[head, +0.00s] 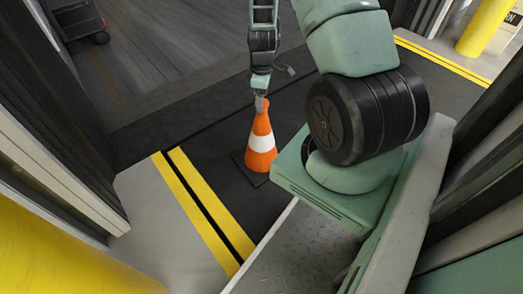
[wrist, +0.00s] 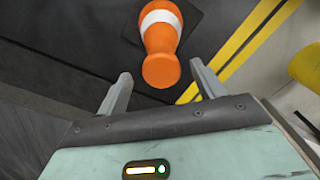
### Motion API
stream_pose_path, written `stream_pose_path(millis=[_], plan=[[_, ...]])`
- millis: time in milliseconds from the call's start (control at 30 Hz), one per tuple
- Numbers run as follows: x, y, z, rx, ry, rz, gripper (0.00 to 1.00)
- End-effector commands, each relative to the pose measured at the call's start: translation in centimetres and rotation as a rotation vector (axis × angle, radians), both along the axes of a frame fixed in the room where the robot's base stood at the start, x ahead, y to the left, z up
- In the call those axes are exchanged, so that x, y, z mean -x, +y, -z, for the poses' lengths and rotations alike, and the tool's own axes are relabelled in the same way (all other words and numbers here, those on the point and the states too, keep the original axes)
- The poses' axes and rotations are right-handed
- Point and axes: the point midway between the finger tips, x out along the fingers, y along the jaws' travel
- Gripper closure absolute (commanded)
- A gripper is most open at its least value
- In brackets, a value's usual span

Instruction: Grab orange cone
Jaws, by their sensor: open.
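The orange cone (head: 259,158) with a white band stands upright on its dark square base on the black floor plate in the head view. In the wrist view the cone (wrist: 162,40) is seen from above, its rounded tip towards my gripper. My gripper (head: 261,103) is at the top of the cone in the head view. In the wrist view the two fingers of my gripper (wrist: 161,82) are spread apart, with the cone's tip just beyond and between the fingertips. I cannot tell whether a finger touches the cone.
Yellow stripes (head: 205,210) run along the plate edge left of the cone. A yellow post (head: 70,250) fills the lower left, and another yellow post (head: 486,28) stands at upper right. A dark wheeled cart (head: 80,20) is at the top left. The floor around the cone is clear.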

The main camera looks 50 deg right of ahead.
Motion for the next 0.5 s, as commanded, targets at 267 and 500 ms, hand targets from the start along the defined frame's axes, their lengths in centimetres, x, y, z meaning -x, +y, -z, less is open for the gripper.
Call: stream_pose_path(millis=[267,500], plan=[[0.2,0.2,3.8,-0.001,0.003,0.002,0.32],[0.2,0.2,5.0,0.0,0.001,0.001,0.32]])
